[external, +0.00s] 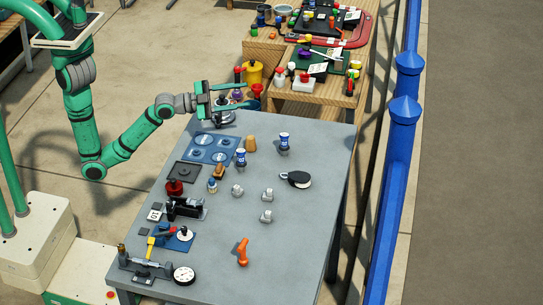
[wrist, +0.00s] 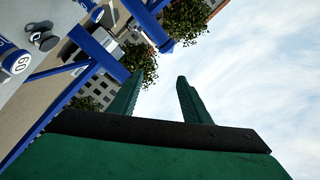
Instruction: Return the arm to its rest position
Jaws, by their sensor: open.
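My gripper (external: 232,99) is at the end of my green arm, above the far left corner of the grey table (external: 295,220). Its two fingers point to the right in the external view and are spread apart, with nothing seen between them. In the wrist view my gripper (wrist: 158,97) shows two green fingers apart against sky and trees. My arm is bent, with its elbow low beside the table's left edge and the forearm rising to the gripper. The wrist view is tilted.
The grey table holds blue-and-white cans (external: 284,141), a black-and-white pulley block (external: 296,179), an orange handle (external: 242,252) and a round gauge (external: 184,275). A wooden table (external: 310,93) with more items stands behind. A blue railing (external: 393,150) runs along the right.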

